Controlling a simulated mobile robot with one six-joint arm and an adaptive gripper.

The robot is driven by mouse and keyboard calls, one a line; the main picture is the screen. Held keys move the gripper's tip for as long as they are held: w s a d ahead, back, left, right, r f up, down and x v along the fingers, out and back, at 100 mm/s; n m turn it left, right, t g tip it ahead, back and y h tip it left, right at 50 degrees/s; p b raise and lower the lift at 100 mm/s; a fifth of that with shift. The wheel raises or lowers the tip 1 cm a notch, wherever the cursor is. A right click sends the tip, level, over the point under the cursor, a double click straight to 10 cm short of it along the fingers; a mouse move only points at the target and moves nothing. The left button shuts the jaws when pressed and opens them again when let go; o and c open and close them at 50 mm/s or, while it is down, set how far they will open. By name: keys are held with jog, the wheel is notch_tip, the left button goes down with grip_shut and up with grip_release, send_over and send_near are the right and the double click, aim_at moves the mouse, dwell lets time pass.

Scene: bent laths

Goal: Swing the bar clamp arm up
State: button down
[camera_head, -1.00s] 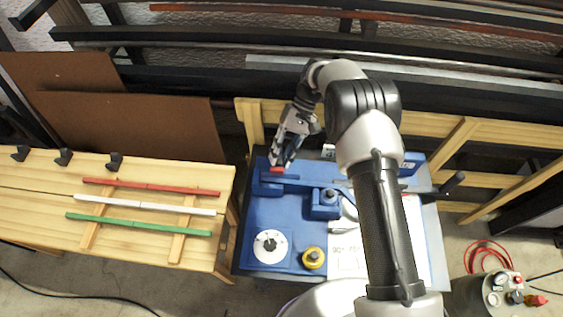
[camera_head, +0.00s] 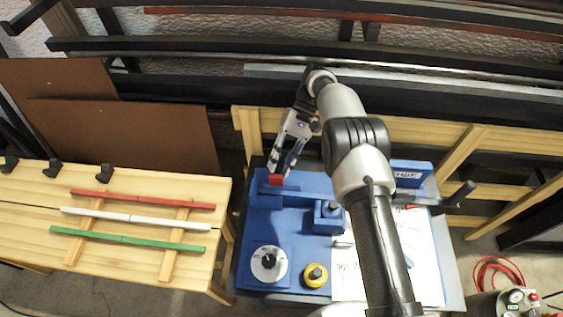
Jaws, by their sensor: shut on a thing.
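The bar clamp (camera_head: 290,201) is a blue bar lying across the blue bending machine (camera_head: 252,228), passing by a raised blue block (camera_head: 327,216). A small red piece (camera_head: 276,180) sits at the bar's left end. My gripper (camera_head: 281,175) reaches down from above and is shut on this red piece. The fingers partly hide how it joins the bar. The bar looks roughly level, though its tilt is hard to judge from above. My arm hides the right part of the machine.
A wooden bench (camera_head: 205,239) on the left carries a red lath (camera_head: 140,199), a white lath (camera_head: 135,219) and a green lath (camera_head: 127,239). A dark handle (camera_head: 463,194) sticks out on the right.

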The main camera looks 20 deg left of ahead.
jog(key=c, duration=1.4)
grip_release()
jog(key=shift+s+a+f, duration=0.1)
jog(key=shift+s+a, duration=0.1)
jog(key=shift+a, duration=0.05)
jog(key=shift+w+d, duration=0.1)
notch_tip(320, 180, up, 10)
jog(key=shift+r, duration=0.1)
